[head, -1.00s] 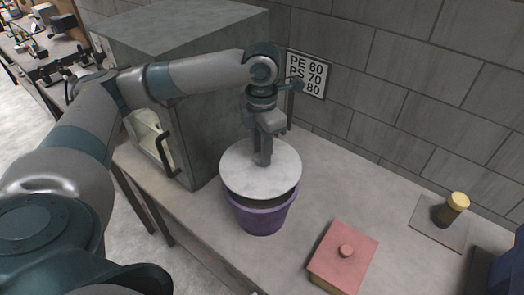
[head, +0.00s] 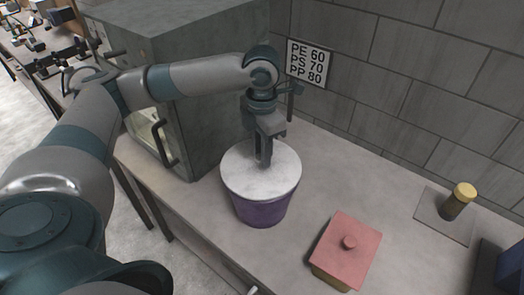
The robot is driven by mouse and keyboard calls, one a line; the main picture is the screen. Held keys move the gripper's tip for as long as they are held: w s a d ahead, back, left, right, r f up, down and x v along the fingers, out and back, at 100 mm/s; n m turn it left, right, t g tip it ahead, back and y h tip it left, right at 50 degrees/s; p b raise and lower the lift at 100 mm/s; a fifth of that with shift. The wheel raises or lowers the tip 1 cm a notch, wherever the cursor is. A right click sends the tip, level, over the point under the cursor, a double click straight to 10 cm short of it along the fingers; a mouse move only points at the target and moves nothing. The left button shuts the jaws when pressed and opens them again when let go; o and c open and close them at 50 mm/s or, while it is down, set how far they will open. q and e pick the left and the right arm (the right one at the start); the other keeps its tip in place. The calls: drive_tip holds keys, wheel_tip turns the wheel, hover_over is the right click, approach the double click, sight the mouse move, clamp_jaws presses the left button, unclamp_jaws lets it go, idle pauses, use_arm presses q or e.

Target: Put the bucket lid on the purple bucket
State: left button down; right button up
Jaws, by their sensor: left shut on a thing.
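The purple bucket (head: 262,212) stands upright on the table, beside the grey cabinet. The round, pale bucket lid (head: 243,181) covers the bucket's mouth and looks level, with no clear gap to the rim. My left gripper (head: 264,162) points down at the lid's middle and is shut on the lid's handle, which the fingers mostly hide. My right gripper does not show.
A grey cabinet (head: 212,125) with a black-handled door stands left of the bucket. A box with a pink lid (head: 343,248) sits to the right. A yellow-capped item (head: 459,199) stands on a plate further right. The table between them is clear.

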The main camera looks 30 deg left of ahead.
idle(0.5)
use_arm(q)
drive_tip(key=shift+p, duration=0.4)
idle(0.6)
drive_tip(key=shift+f+p, duration=0.2)
drive_tip(key=shift+p, duration=0.25)
idle(0.3)
idle(0.4)
drive_tip(key=shift+f+p, duration=0.2)
drive_tip(key=shift+p, duration=0.3)
idle(0.4)
idle(0.4)
drive_tip(key=c, duration=1)
unclamp_jaws()
